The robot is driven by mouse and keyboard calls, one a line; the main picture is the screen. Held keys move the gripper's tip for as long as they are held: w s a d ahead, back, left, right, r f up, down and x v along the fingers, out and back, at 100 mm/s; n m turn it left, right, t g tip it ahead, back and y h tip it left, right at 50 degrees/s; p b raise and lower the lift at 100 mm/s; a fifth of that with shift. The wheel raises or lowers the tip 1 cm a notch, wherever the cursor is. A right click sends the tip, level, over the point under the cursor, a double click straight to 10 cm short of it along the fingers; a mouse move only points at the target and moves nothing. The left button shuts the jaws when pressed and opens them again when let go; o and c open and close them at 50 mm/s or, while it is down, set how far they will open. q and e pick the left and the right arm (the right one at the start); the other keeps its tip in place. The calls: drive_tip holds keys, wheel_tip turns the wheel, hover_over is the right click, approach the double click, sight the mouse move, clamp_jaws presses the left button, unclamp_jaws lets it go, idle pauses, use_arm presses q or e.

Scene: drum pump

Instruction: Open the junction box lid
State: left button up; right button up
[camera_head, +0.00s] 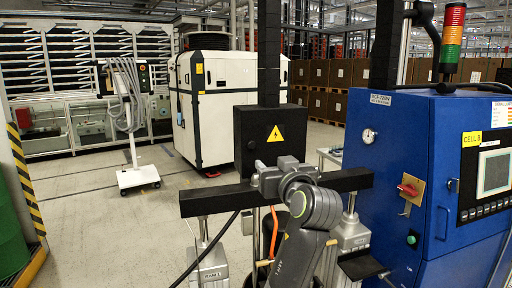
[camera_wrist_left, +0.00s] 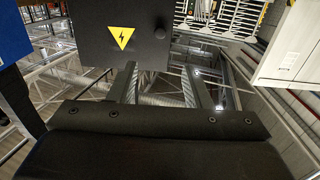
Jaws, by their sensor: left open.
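The junction box (camera_head: 270,122) is black, with a yellow lightning triangle on its front lid (camera_head: 262,150). The lid looks shut. A small round knob (camera_head: 251,144) sits near the lid's left edge. In the left wrist view the lid (camera_wrist_left: 95,18) appears upside down, with its knob (camera_wrist_left: 160,33) at the lower right. My left gripper (camera_head: 267,176) is in front of the lower part of the box. In the left wrist view its two fingers (camera_wrist_left: 161,72) are apart, nothing between them, with the knob just beyond the tips. My right gripper is not in view.
A black crossbar (camera_head: 215,201) runs below the box, and a black post (camera_head: 269,60) rises behind it. A blue cabinet (camera_head: 430,150) with a red switch (camera_head: 408,190) stands close on the right. A black cable (camera_head: 205,250) hangs at the lower left. Open floor lies farther left.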

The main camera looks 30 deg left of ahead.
sight(252, 146)
use_arm(q)
drive_tip(key=p+x, duration=0.5)
drive_tip(key=x, duration=0.9)
drive_tip(key=shift+w+a, duration=0.15)
drive_tip(key=shift+a, duration=0.05)
drive_tip(key=shift+w+a, duration=0.35)
drive_tip(key=shift+a, duration=0.05)
drive_tip(key=shift+c, duration=0.3)
clamp_jaws()
